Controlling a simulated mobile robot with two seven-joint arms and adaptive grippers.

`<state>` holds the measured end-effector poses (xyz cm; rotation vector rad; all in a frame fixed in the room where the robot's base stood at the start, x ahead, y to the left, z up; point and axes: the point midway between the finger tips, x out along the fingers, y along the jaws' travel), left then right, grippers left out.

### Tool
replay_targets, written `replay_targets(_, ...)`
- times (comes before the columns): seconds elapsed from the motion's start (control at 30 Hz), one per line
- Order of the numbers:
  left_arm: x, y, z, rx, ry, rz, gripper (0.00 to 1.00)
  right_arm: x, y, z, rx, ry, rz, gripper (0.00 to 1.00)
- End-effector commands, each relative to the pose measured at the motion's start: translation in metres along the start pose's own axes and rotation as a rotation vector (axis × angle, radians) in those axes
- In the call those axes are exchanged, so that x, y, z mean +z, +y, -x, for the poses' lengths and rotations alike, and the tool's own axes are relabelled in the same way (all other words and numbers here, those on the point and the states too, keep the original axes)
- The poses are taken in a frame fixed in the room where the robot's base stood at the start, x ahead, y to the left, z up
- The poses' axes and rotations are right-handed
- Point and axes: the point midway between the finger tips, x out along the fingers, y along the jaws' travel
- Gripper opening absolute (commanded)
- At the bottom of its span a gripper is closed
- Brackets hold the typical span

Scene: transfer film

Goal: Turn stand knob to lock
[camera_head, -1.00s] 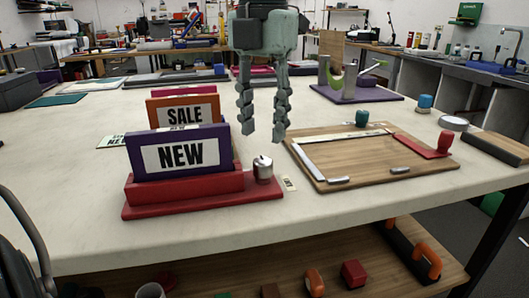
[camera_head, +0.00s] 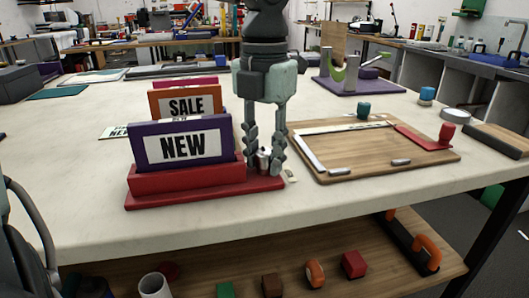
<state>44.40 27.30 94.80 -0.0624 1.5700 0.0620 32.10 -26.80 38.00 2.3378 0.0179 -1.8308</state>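A red stand (camera_head: 205,198) holds a purple NEW sign (camera_head: 137,150) at the front left of the table. A small metal knob (camera_head: 263,160) stands on the right end of its base. My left gripper (camera_head: 263,170) points straight down over that end, with one finger on each side of the knob. The fingers hide the knob's sides, so I cannot tell whether they touch it. My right gripper is not in view.
An orange SALE sign (camera_head: 185,102) stands behind the purple one. A wooden board (camera_head: 360,152) with a frame and red squeegee-like tool lies close on the right. The table's front strip is clear.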

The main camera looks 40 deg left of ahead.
Motion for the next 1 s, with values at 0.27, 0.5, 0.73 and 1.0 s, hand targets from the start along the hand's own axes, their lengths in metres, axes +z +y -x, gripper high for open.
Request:
replay_targets(0.27,0.0,0.0,0.0,0.0,-0.001,-0.002,0.0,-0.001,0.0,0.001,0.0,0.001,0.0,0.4)
replay_targets(0.5,0.0,0.0,0.0,0.0,-0.001,-0.05,0.0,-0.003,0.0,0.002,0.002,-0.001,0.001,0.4)
replay_targets(0.73,0.001,0.0,-0.001,0.0,-0.003,-0.192,0.0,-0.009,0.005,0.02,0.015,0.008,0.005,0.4)
replay_targets(1.0,0.001,0.0,-0.001,0.0,-0.003,-0.441,0.0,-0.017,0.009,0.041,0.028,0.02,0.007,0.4)
